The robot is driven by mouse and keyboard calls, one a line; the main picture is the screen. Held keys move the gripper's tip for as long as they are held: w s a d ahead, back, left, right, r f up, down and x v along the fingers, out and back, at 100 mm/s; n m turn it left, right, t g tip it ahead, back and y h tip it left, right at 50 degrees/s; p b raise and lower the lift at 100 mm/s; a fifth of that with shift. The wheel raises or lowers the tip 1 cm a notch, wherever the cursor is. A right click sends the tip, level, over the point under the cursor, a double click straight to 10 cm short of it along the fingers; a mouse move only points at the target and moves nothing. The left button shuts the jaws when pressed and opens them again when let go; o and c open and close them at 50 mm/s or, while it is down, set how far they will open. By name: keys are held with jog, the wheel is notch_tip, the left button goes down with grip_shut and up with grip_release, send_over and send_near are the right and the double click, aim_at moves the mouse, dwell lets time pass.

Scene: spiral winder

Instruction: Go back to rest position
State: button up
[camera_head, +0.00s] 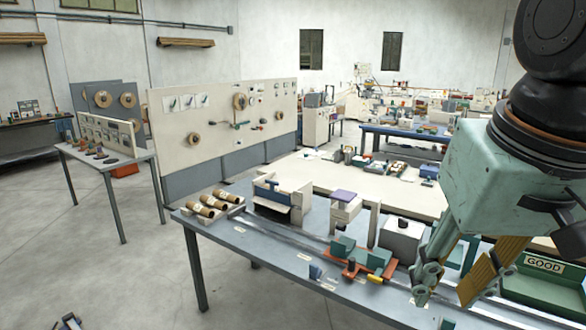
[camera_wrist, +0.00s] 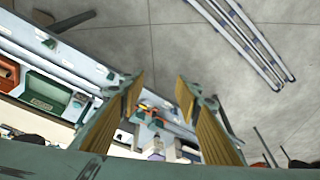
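My gripper (camera_head: 444,297) hangs at the right of the head view, over the right end of the grey-blue workbench (camera_head: 262,240). Its green body and yellow-padded fingers show clearly. In the wrist view the gripper (camera_wrist: 159,80) has its two yellow pads well apart with nothing between them. Through the gap I see the bench edge and small coloured parts below, apart from the fingers. A green bin marked GOOD (camera_head: 544,266) stands beside the gripper, partly hidden by it.
On the bench stand cardboard tubes (camera_head: 214,203), a white box-shaped machine (camera_head: 282,197), a purple-topped block (camera_head: 345,195) and a red-and-green fixture (camera_head: 362,260). A pegboard panel (camera_head: 225,115) rises behind. Floor rails (camera_wrist: 245,40) cross open concrete in the wrist view.

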jog(key=s+f+n+b, duration=0.1)
jog(key=s+f, duration=0.2)
jog(key=s, duration=0.5)
jog(key=shift+s+f, duration=0.15)
jog(key=shift+f, duration=0.15)
